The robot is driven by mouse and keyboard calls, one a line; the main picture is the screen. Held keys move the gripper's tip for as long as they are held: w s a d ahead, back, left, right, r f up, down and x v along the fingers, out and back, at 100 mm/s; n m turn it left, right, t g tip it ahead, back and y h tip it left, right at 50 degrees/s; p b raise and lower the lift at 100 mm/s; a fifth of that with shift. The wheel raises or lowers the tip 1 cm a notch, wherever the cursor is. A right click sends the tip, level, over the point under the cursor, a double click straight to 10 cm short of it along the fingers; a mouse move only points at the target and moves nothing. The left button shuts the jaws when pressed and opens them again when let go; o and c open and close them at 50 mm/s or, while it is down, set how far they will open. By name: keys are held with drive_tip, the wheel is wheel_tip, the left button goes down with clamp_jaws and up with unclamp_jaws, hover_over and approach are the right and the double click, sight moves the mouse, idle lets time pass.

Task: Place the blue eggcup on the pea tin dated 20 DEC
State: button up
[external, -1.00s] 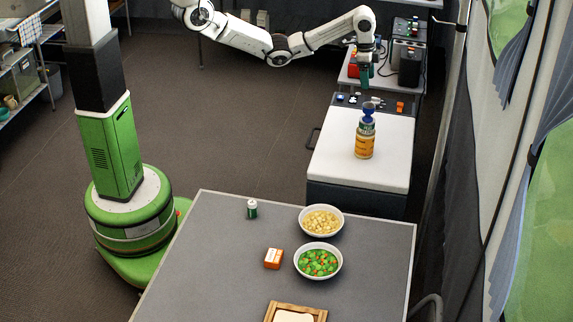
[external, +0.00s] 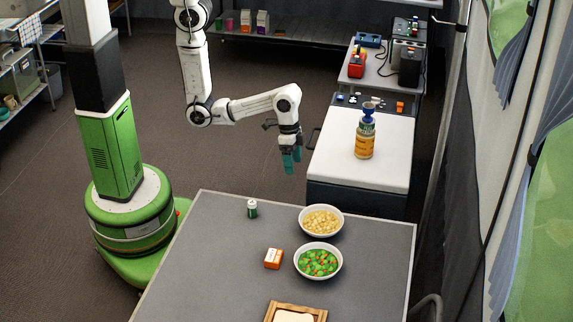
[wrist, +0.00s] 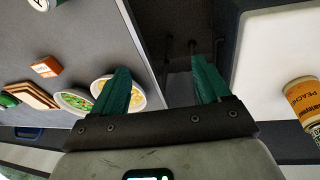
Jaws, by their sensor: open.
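The blue eggcup (external: 369,111) stands on top of a stack on a white-topped cabinet (external: 335,160). Under it is a green-banded tin (external: 367,124), and below that an orange peach tin (external: 365,144). The peach tin (wrist: 302,97) also shows at the right edge of the wrist view. A small green tin with a pale lid (external: 252,208) stands on the grey table. No date is readable on any tin. My gripper (external: 291,160) is open and empty, its teal fingers pointing down, left of the cabinet and behind the table. It also shows in the wrist view (wrist: 160,68).
The grey table (external: 215,265) also holds a bowl of pale chunks (external: 321,221), a bowl of green and red pieces (external: 318,262), an orange box (external: 273,258) and a wooden-framed tray (external: 275,311). Appliances stand behind the cabinet. The table's left part is clear.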

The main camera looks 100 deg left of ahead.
drive_tip(key=s+f+y, duration=0.1)
drive_tip(key=s+f, duration=0.1)
drive_tip(key=s, duration=1.3)
drive_tip(key=shift+a+f+g+y, duration=0.2)
drive_tip(key=shift+a+g+y, duration=0.1)
drive_tip(key=shift+a, duration=0.1)
